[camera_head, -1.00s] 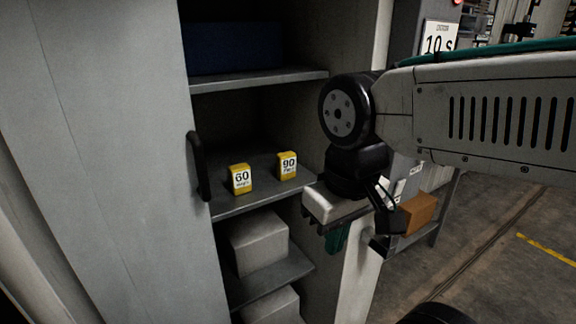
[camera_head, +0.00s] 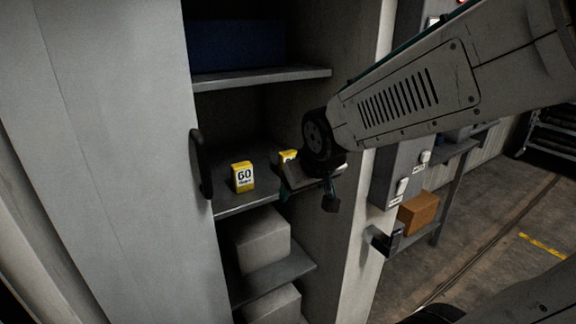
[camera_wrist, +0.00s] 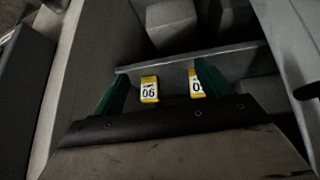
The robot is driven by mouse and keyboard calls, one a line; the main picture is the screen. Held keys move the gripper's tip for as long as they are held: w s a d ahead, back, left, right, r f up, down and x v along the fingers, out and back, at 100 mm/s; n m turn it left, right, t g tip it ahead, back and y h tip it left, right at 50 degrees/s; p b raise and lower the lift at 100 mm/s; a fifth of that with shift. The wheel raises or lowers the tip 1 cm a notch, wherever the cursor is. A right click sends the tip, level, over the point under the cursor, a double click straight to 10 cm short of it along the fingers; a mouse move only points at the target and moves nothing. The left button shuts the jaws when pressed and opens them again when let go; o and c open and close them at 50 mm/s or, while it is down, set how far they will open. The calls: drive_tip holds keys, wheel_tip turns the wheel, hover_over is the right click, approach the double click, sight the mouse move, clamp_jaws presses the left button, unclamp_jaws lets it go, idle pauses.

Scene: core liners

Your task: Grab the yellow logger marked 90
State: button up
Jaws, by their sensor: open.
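The yellow logger marked 90 (camera_head: 287,156) stands on the cabinet's middle shelf, mostly hidden behind my gripper in the head view. In the wrist view this logger (camera_wrist: 149,90) appears upside down, in the gap between my green fingers. The yellow logger marked 60 (camera_head: 242,177) stands upright to its left on the same shelf. In the wrist view the 60 logger (camera_wrist: 196,86) is partly covered by the right-hand finger. My gripper (camera_head: 305,188) is open and empty at the shelf's right front. Whether a finger touches a logger cannot be told.
The open cabinet door with a black handle (camera_head: 201,164) stands left of the shelf. A blue box (camera_head: 235,46) sits on the shelf above, and pale boxes (camera_head: 262,238) sit below. The cabinet's right side wall (camera_head: 345,225) is close to my gripper.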

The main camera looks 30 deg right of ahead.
sight(286, 155)
drive_tip(key=w+d+f+t, duration=0.1)
drive_tip(key=w+d+t, duration=0.1)
drive_tip(key=w, duration=0.3)
drive_tip(key=w+d+f+t, duration=0.2)
drive_tip(key=w+d+t, duration=0.1)
drive_tip(key=w, duration=0.2)
drive_tip(key=w+d+f+t, duration=0.1)
drive_tip(key=w+d+t, duration=0.2)
drive_tip(key=w, duration=0.3)
drive_tip(key=shift+d+f+t, duration=0.2)
drive_tip(key=shift+f+t, duration=0.05)
drive_tip(key=shift+t, duration=0.05)
drive_tip(key=shift+w+d+f+t, duration=0.15)
drive_tip(key=shift+w+d+t, duration=0.15)
drive_tip(key=shift+t, duration=0.2)
drive_tip(key=shift+d+t+y, duration=0.3)
drive_tip(key=shift+d+t, duration=0.05)
drive_tip(key=shift+t, duration=0.55)
drive_tip(key=w, duration=0.8)
drive_tip(key=shift+d+f, duration=0.15)
drive_tip(key=shift+s, duration=0.1)
drive_tip(key=c, duration=1.1)
